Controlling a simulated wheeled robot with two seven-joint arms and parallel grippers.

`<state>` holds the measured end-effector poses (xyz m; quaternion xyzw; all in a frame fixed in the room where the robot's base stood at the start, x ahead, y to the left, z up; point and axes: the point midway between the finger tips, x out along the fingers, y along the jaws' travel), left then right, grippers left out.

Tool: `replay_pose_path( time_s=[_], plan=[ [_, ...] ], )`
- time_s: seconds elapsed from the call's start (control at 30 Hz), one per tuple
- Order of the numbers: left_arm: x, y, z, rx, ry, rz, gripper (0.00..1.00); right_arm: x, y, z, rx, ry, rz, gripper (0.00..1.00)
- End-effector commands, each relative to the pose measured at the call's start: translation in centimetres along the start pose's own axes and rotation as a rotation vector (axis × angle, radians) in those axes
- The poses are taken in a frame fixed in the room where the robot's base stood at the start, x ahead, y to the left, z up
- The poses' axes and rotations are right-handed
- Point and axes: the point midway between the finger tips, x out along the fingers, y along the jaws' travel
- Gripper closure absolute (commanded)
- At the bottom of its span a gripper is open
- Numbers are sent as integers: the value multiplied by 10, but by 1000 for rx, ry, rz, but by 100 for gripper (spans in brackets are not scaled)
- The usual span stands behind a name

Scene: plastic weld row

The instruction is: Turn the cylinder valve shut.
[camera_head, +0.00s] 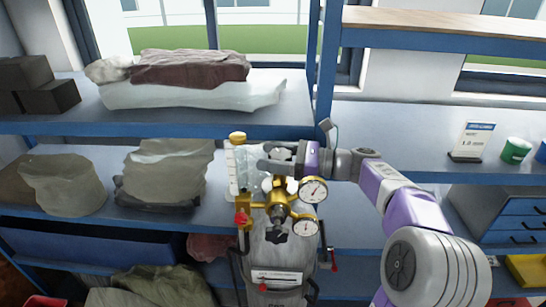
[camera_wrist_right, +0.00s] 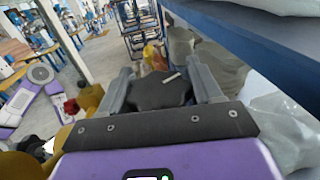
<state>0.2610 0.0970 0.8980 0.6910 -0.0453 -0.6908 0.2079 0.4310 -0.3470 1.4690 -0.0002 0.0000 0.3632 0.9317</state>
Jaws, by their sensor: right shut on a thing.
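The gas cylinder (camera_head: 272,262) stands upright in the middle of the head view, grey with a white label. Brass fittings (camera_head: 279,198) and two round gauges sit on its top. My right gripper (camera_head: 266,157) reaches in from the right above the fittings. In the right wrist view its two grey fingers (camera_wrist_right: 160,85) are on either side of a dark knob (camera_wrist_right: 158,92) with a short white mark, which looks like the valve's handwheel. The gripper is shut on this knob. In the head view the fingers largely hide the knob. My left gripper is not in view.
Blue shelves (camera_head: 160,129) stand behind the cylinder, holding wrapped bundles and sacks (camera_head: 62,183) at the left. A green cup (camera_head: 515,151) and a sign (camera_head: 472,141) stand on the right shelf.

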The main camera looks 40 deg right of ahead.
Motion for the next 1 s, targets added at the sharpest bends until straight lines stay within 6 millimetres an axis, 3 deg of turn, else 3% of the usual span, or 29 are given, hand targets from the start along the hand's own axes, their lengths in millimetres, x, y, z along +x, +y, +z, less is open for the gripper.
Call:
replay_pose_path(
  time_s=[0.4,0.8,0.83,0.93,1.0],
  plan=[
    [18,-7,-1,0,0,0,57,-1,-5,-1,-1,-1,-316,66],
    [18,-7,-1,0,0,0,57,-2,-6,-1,1,0,-346,66],
    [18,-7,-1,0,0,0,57,-2,-6,-1,1,1,-346,34],
    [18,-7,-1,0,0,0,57,-2,-6,-1,1,0,-346,19],
    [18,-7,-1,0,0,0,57,-2,-6,-1,1,0,-346,16]
  ],
)
